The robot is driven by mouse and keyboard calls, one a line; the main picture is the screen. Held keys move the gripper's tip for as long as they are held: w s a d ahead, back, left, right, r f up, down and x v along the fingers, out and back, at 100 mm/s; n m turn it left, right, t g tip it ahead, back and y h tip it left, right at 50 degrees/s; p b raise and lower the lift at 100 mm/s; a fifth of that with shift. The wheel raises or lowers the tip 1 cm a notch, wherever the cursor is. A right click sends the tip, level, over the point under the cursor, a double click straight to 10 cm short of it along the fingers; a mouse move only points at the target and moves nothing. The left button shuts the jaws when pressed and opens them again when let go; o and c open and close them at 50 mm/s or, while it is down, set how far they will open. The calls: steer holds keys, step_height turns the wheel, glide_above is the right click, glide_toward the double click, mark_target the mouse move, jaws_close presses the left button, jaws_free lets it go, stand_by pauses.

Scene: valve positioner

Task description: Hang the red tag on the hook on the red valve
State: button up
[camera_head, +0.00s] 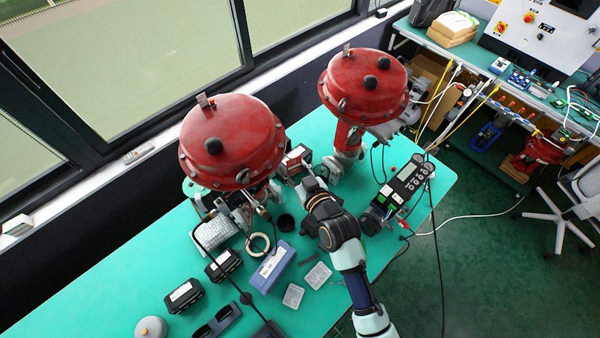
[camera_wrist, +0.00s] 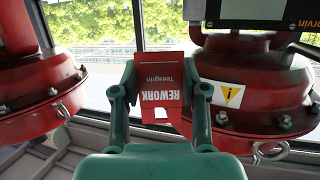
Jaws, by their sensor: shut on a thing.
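My gripper (camera_wrist: 160,92) is shut on a flat red tag (camera_wrist: 160,75) with upside-down white lettering reading REWORK. The tag sits between the two green fingers, with a pale cutout at its lower edge. In the head view my gripper (camera_head: 306,184) is between two red valves, low beside the left one; I cannot make out the tag clearly there. The left red valve (camera_head: 230,135) and right red valve (camera_head: 365,85) stand upright. In the wrist view metal rings hang from the red flanges (camera_wrist: 285,98) on both sides. I cannot tell which fitting is the hook.
A dark box (camera_wrist: 262,12) is close at the wrist view's upper right. On the green table (camera_head: 130,270) are a blue box (camera_head: 273,267), black boxes (camera_head: 184,295) and a black control unit (camera_head: 402,188). Windows line the back. The bench's front left is partly clear.

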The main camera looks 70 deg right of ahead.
steer(key=shift+w+d+f, duration=0.15)
steer(key=shift+w+d, duration=0.15)
steer(key=shift+w, duration=0.25)
steer(key=shift+w+d+f+b, duration=0.25)
steer(key=shift+w+f+b, duration=0.1)
steer(key=shift+f+b, duration=0.15)
steer(key=shift+w, duration=0.2)
steer(key=shift+c, duration=0.5)
steer(key=shift+r, duration=0.1)
steer(key=o, duration=1.2)
steer(key=shift+r, duration=0.1)
steer(key=shift+o, duration=0.2)
